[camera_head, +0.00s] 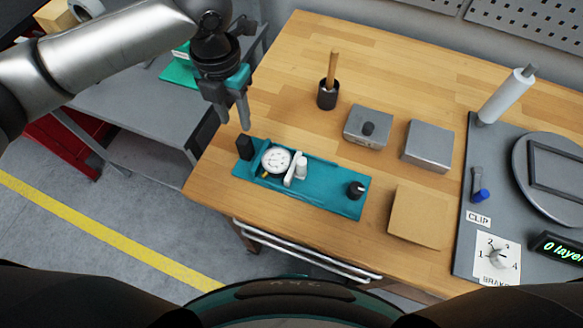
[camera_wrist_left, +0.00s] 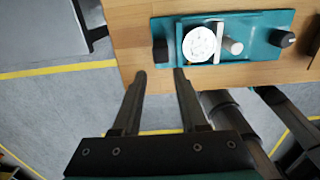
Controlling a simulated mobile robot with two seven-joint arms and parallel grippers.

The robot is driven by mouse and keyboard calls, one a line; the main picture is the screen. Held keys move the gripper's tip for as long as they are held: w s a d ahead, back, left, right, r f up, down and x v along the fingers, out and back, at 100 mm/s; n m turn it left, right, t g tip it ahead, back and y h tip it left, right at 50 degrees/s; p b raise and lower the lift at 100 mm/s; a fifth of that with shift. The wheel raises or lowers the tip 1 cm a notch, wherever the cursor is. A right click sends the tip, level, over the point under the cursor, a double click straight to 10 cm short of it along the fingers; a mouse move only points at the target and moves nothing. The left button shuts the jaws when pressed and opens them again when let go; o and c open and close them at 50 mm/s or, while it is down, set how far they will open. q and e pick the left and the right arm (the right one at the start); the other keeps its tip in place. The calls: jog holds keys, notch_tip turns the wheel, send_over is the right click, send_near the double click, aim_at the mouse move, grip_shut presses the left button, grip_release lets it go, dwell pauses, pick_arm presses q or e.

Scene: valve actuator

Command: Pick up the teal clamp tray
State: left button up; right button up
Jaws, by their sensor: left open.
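The teal clamp tray (camera_head: 325,188) lies flat near the front left edge of the wooden table. It carries a round white dial, a white clamp piece and a black knob at its right end. A black block (camera_head: 245,147) stands at its left end. My left gripper (camera_head: 235,122) is open and empty, above the table edge just behind the tray's left end. In the left wrist view the tray (camera_wrist_left: 262,42) lies beyond the open fingertips (camera_wrist_left: 160,74), apart from them. My right gripper is not in view.
Behind the tray stand a dark cup with a wooden stick (camera_head: 328,95) and two grey boxes (camera_head: 368,127) (camera_head: 428,146). A tan block (camera_head: 416,217) lies to its right, then a grey station plate (camera_head: 468,240). A grey cart (camera_head: 130,120) with a green item stands left of the table.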

aim_at(246, 147)
pick_arm(q)
jog(key=f, duration=0.6)
jog(key=f+b, duration=0.1)
jog(key=f, duration=0.5)
jog(key=shift+w+d+f, duration=0.1)
jog(key=shift+w+d, duration=0.05)
jog(key=shift+w, duration=0.05)
jog(key=shift+c, duration=0.3)
jog(key=c, duration=0.6)
grip_shut()
